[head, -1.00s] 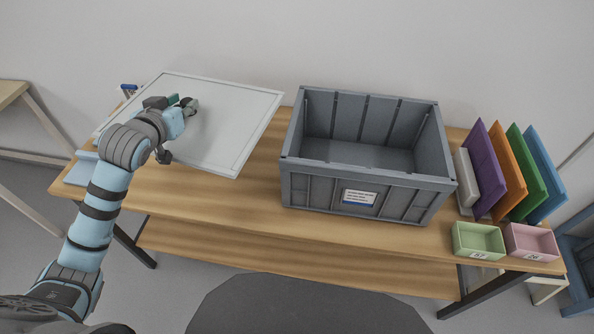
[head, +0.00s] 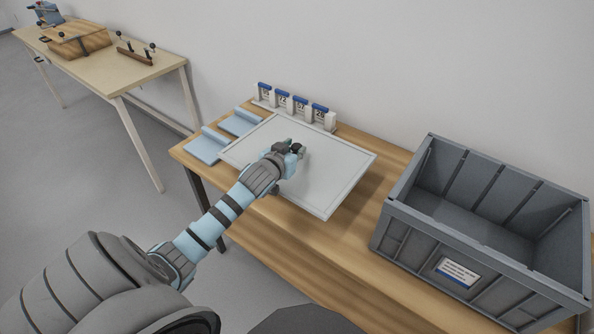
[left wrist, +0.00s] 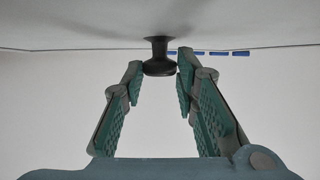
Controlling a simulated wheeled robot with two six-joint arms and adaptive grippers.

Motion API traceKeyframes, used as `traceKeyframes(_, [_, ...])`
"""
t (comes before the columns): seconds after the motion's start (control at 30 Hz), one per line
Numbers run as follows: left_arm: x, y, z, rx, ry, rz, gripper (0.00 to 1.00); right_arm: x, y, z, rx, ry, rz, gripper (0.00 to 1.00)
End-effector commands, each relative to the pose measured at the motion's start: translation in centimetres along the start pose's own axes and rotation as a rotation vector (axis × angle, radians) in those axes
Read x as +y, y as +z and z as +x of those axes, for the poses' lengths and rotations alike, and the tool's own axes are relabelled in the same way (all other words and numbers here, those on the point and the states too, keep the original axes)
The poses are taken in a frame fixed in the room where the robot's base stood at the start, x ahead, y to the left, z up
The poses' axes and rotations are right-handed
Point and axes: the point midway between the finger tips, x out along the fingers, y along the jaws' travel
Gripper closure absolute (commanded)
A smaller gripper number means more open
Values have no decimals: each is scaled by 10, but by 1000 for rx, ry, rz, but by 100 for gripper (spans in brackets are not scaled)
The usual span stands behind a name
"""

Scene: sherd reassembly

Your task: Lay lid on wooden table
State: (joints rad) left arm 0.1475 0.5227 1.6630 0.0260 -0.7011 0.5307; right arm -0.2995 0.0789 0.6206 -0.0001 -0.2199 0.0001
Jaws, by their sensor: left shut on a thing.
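The lid (head: 335,178) is a flat pale grey panel with a thin raised rim, over the left part of the wooden table (head: 352,245). It looks roughly level and seems a little above the tabletop, with shade beside its right edge; any gap underneath is hard to judge. My left gripper (head: 299,150) is at the middle of the lid, shut on its dark knob. In the left wrist view, the fingers (left wrist: 159,68) flank the black knob (left wrist: 158,48), and the lid's surface (left wrist: 80,20) fills the top. My right gripper is not in view.
A grey open crate (head: 478,245) stands to the right on the table. Several blue-topped label holders (head: 292,105) stand behind the lid. Light blue trays (head: 207,148) lie left of it. Another table (head: 100,75) stands at the far left. Bare wood shows between lid and crate.

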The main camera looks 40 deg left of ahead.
Motion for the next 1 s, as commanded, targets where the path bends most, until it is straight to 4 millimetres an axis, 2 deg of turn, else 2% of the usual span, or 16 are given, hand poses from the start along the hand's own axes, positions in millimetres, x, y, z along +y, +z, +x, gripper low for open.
traceKeyframes(0.03, [0, 15, 6, 0, 1, -2, 100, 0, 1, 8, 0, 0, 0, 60])
traceKeyframes(0.17, [0, 30, 13, 3, 1, -1, 100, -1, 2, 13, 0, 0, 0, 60])
traceKeyframes(0.37, [1, 65, 27, 2, 1, -2, 100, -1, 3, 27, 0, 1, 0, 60])
traceKeyframes(0.7, [0, 68, 28, 4, 1, 0, 100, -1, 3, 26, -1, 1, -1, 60])
traceKeyframes(0.73, [0, 69, 28, 2, 1, 0, 71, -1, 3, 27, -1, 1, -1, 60])
traceKeyframes(0.8, [0, 69, 28, 2, 1, 0, 60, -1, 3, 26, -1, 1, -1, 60])
traceKeyframes(0.87, [0, 69, 28, 2, 1, 0, 53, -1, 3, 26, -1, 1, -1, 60])
traceKeyframes(1.0, [0, 68, 28, 2, 0, 0, 53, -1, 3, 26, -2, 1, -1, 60])
